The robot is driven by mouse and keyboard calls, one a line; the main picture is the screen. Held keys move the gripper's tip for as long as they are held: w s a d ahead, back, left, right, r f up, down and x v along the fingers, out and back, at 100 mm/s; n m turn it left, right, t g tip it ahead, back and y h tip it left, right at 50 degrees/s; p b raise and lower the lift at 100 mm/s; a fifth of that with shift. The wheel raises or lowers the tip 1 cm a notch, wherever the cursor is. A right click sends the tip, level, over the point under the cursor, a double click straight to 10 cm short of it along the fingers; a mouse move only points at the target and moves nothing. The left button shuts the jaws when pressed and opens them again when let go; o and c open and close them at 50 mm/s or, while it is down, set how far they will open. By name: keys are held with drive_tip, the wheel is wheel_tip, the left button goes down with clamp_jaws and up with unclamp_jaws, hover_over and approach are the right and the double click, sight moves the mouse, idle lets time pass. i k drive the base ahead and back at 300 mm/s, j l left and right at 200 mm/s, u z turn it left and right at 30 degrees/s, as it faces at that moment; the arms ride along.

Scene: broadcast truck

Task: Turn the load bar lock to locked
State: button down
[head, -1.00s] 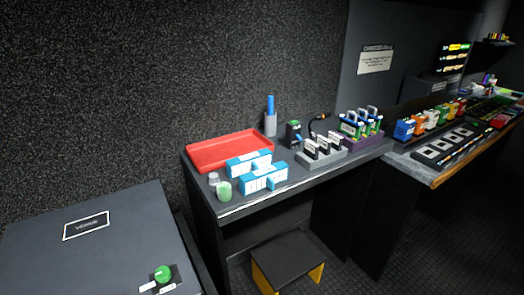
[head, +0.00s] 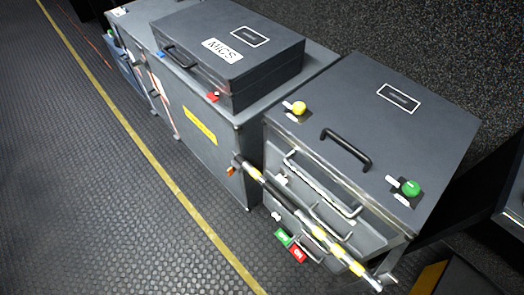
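The load bar (head: 307,230), striped yellow, black and silver, runs slanting across the front of the grey drawer case (head: 345,120), from its near left corner down to the lower right. A small orange piece (head: 231,170) sits at the bar's upper left end. A green tag (head: 283,237) and a red tag (head: 297,254) with small white lettering show below the bar's middle. I cannot tell which part is the lock or which way it is set. My gripper is not in view.
The drawer case has a yellow knob (head: 299,108), a green knob (head: 409,187) and a black handle (head: 346,150) on top. A MICS case (head: 228,55) stands on a long grey case (head: 190,105) to the left. Open floor (head: 110,200) with a yellow line lies in front.

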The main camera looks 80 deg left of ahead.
sight(231, 170)
drive_tip(key=u, duration=1.85)
